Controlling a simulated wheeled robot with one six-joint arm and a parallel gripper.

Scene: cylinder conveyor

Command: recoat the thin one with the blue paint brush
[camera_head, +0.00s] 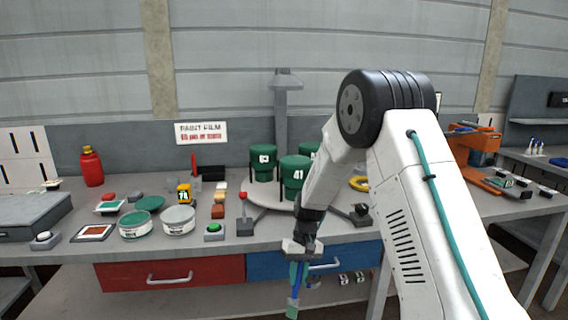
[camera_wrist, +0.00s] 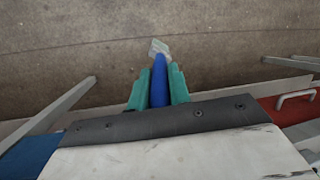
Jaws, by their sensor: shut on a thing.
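My gripper (camera_head: 299,268) hangs below the front edge of the bench, pointing down. It is shut on the blue paint brush (camera_head: 293,303); its pale head points down, clear of everything. In the wrist view the blue handle (camera_wrist: 158,82) lies between the teal fingers of my gripper (camera_wrist: 159,74), with the pale head over the floor. Green cylinders stand on a round grey platform (camera_head: 244,194): one marked 63 (camera_head: 263,169), one marked 41 (camera_head: 295,184), and a third (camera_head: 313,149) mostly hidden. I cannot tell which is thinnest.
Two open tins, one with green (camera_head: 135,230) and one with pale grey content (camera_head: 178,227), stand at the bench's left. A red bottle (camera_head: 91,167) is behind them. A button box (camera_head: 213,236) is near the front edge. Red (camera_head: 200,271) and blue drawers (camera_head: 270,264) are below.

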